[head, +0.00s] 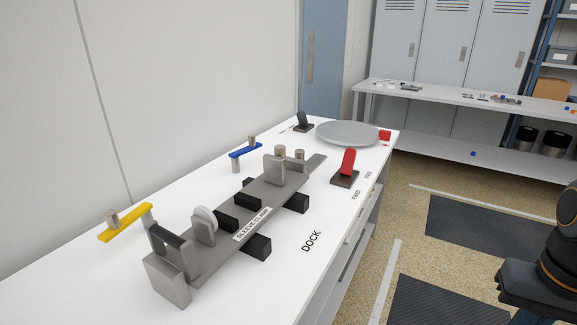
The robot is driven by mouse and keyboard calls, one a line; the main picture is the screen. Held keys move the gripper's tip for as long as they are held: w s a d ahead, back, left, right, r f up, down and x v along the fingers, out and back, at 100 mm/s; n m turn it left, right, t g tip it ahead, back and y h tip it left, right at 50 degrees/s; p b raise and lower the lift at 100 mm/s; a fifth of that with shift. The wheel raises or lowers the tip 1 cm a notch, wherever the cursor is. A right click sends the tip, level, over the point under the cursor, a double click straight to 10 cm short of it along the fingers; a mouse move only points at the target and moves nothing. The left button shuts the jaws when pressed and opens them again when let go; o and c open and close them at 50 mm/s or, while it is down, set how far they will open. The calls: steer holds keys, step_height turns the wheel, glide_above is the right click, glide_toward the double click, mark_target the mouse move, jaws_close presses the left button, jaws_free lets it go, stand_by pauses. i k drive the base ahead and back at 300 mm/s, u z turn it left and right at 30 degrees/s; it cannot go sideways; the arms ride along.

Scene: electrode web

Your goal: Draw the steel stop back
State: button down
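A long grey steel fixture (235,222) with a white label strip lies on the white bench. Toward its far end stands an upright steel plate with a rounded top (274,171). At its near end sits a steel block (168,280) with a dark bar (166,237) above it. I cannot tell for sure which of these is the steel stop. A smaller upright steel plate (204,229) with a white disc (206,216) stands just behind the block. My gripper is not in view; only part of my dark arm shows at the right edge, clear of the bench.
Black blocks (257,246) flank the fixture. A yellow lever (126,222) and a blue lever (246,150) stand to its left. A red lever (347,162) stands right, a grey round plate (348,132) behind. The bench front near the DOCK marking (311,241) is clear.

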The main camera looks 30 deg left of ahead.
mark_target(298, 163)
steer(key=k, duration=0.15)
steer(key=z, duration=1.05)
steer(key=i, duration=0.4)
steer(key=u, duration=2.4)
steer(key=k, duration=0.45)
steer(key=z, duration=0.85)
steer(key=i, duration=1)
steer(key=u, duration=0.65)
